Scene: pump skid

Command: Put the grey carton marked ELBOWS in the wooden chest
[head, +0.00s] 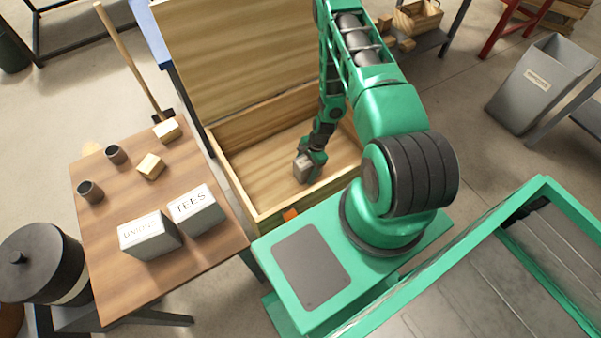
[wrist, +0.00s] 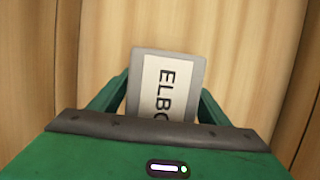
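The wooden chest (head: 240,192) stands open with its lid (head: 235,55) raised at the back. My gripper (head: 308,168) is inside the chest opening, over its floor. It is shut on the grey carton marked ELBOWS (head: 301,168). In the wrist view the carton (wrist: 165,85) sits between the two green fingers, its label partly hidden by the gripper body. Pale wood surrounds it there. I cannot tell whether the carton touches the chest floor.
A wooden table (head: 115,210) left of the chest holds grey cartons marked UNIONS (head: 150,238) and TEES (head: 197,210), small wooden blocks (head: 151,166) and dark cups (head: 90,191). A grey bin (head: 540,85) stands at the right.

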